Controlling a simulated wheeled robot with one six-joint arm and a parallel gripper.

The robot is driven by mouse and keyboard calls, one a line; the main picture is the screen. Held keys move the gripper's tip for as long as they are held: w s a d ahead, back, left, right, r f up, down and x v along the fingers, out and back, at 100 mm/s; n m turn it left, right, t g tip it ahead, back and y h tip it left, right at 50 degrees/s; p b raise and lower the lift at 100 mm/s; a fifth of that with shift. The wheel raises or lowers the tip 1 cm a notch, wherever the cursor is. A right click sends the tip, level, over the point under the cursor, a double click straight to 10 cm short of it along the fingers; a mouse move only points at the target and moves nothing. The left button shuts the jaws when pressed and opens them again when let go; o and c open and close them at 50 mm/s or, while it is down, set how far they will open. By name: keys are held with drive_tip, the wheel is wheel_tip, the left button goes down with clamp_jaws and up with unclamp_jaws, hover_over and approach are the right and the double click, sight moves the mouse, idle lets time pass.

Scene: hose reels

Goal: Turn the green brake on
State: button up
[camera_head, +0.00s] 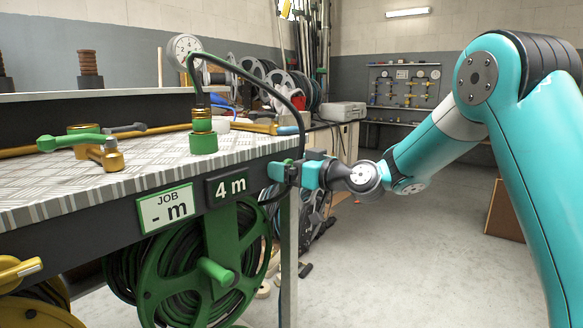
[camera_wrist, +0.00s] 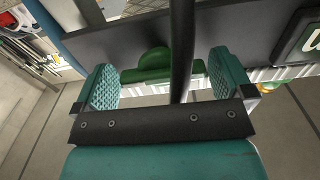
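A small green piece that looks like the green brake (camera_wrist: 150,68) sits on the dark front edge of the bench, with a rounded knob on a flat green bar. It lies beyond and between the fingers of my gripper (camera_wrist: 162,88), which is open; no contact shows. A black hose (camera_wrist: 182,40) runs down between the fingers, in front of the brake. In the head view my gripper (camera_head: 294,174) is at the bench's right front corner, and only a bit of green shows behind it. The green hose reel (camera_head: 195,265) hangs under the bench.
The bench top (camera_head: 150,167) carries a valve with a green handle (camera_head: 75,141) and a green-and-brass fitting (camera_head: 203,138), from which the black hose arches to my gripper. Signs reading "JOB - m" (camera_head: 167,208) and "4 m" (camera_head: 228,187) hang in front.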

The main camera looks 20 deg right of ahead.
drive_tip(key=b+v, duration=0.1)
drive_tip(key=v, duration=1.6)
drive_tip(key=shift+s, duration=0.1)
drive_tip(key=s+a+f+n+g, duration=0.1)
drive_tip(key=s+a+f+g, duration=0.2)
drive_tip(key=s+a+g, duration=0.4)
drive_tip(key=s+a+f+n+g, duration=0.25)
drive_tip(key=s+a, duration=0.25)
drive_tip(key=a, duration=0.3)
drive_tip(key=s+f+m+g+h, duration=0.35)
drive_tip(key=s+g+h, duration=0.2)
drive_tip(key=s, duration=0.85)
wheel_tip(320, 180, up, 35)
drive_tip(key=p, duration=3.4)
drive_tip(key=shift+d+f+h+p, duration=0.15)
drive_tip(key=shift+d+h+p, duration=0.2)
drive_tip(key=shift+h, duration=0.1)
